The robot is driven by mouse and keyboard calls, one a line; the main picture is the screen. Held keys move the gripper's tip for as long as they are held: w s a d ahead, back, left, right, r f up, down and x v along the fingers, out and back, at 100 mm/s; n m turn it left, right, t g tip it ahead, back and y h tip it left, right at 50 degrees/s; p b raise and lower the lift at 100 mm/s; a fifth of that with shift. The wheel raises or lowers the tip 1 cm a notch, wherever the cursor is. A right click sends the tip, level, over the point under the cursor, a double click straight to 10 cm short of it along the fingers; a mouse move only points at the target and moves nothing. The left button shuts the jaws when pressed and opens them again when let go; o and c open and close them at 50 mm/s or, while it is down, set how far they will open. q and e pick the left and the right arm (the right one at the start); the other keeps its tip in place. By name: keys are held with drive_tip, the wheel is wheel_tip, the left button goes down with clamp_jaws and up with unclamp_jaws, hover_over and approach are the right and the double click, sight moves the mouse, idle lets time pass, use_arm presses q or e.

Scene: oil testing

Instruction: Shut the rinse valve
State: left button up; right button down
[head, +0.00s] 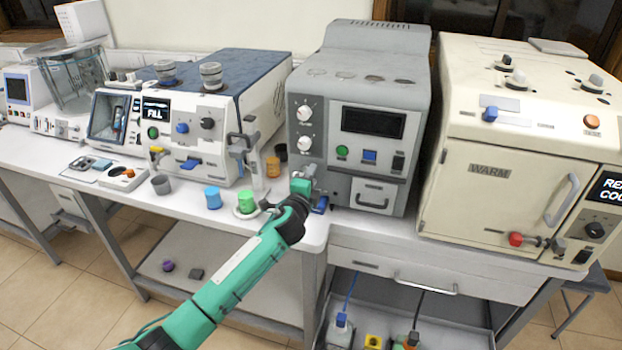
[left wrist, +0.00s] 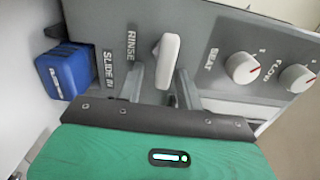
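The rinse valve is a white lever handle (left wrist: 168,50) on a grey panel beside the word RINSE in the left wrist view. My left gripper (left wrist: 160,80) is in front of it with its two fingers apart, one on each side of the handle's lower end. I cannot tell whether either finger touches it. In the head view my left gripper (head: 301,183) is at the lower left front of the grey machine (head: 372,92), and the handle is not clearly seen there. My right gripper is not in view.
Two white knobs, SEAT (left wrist: 242,68) and FLOW (left wrist: 297,78), sit right of the valve. A blue block (left wrist: 64,72) is left of it. A cream WARM oven (head: 490,205) stands at the right.

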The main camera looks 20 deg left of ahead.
use_arm(q)
drive_tip(key=s+b, duration=0.2)
drive_tip(key=s, duration=1.1)
drive_tip(key=shift+s+a, duration=0.25)
drive_tip(key=shift+s, duration=0.15)
